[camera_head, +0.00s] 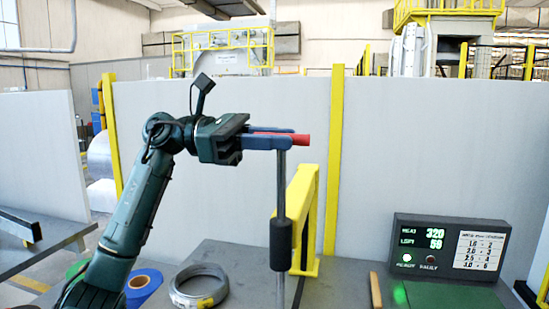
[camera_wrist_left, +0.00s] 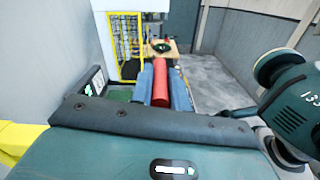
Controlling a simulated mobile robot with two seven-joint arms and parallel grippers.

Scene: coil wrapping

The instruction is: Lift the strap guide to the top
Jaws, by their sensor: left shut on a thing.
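The strap guide shows as a red bar (camera_head: 302,139) at the head of a thin grey upright post (camera_head: 281,185), with a dark sleeve (camera_head: 281,245) lower on the post. My left gripper (camera_head: 285,140) reaches in level from the left, its blue fingers shut on the red bar near the top of the post. The bar's end sticks out past the fingertips. In the left wrist view the red bar (camera_wrist_left: 160,82) lies lengthwise between the blue fingers. Whether the bar is joined to the post is hidden by the fingers. My right gripper is in neither view.
A metal ring coil (camera_head: 199,290) and a blue roll (camera_head: 143,288) are left of the post's foot. A yellow frame (camera_head: 303,200) stands close behind the post. A display box (camera_head: 448,250) reading 320 and 59 is at the right. A pale partition (camera_head: 230,110) lies behind.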

